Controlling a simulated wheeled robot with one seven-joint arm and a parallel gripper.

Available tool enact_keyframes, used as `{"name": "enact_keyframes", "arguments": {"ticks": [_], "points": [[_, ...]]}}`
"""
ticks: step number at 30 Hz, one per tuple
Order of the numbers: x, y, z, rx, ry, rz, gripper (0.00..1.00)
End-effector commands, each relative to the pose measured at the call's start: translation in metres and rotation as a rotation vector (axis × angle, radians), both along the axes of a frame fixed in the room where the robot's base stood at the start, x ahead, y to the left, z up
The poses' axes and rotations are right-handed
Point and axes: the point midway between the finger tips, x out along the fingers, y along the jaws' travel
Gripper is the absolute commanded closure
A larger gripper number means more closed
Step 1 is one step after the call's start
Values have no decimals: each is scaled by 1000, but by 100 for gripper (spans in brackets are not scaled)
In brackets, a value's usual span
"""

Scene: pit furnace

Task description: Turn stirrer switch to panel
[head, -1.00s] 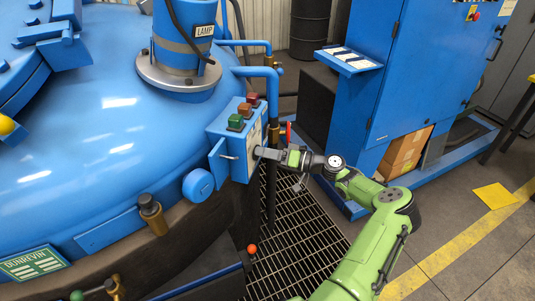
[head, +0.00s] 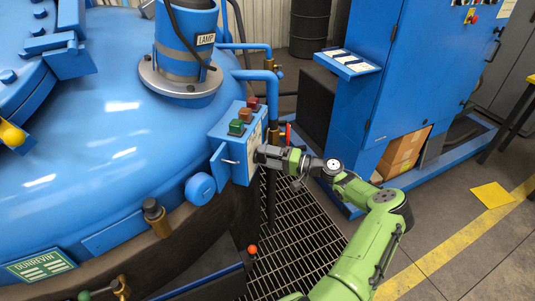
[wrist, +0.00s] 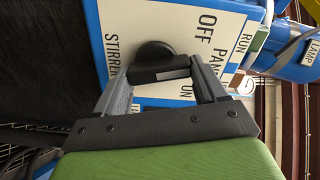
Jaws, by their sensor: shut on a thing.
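My gripper (wrist: 160,74) is shut on the bar, one finger at each end. Which label the white mark points at I cannot tell for sure. In the head view my gripper (head: 262,153) meets the right face of the blue control box (head: 228,150); the knob is hidden there.
Green, orange and red buttons (head: 246,114) top the box. A blue tank (head: 100,150) with a lamp housing (head: 185,45) fills the left. A blue pipe (head: 268,100) runs behind the box. A blue cabinet (head: 400,80) stands right. Floor grating (head: 305,225) lies below.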

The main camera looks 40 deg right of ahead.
Motion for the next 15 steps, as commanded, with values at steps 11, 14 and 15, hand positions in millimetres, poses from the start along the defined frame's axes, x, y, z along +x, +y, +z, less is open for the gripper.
{"name": "enact_keyframes", "arguments": {"ticks": [11, 14, 15], "points": [[0, -1, -1, 192, 112, -2, 59], [0, -1, -2, 220, 128, -2, 59], [0, -1, -2, 226, 132, -1, 59]]}}
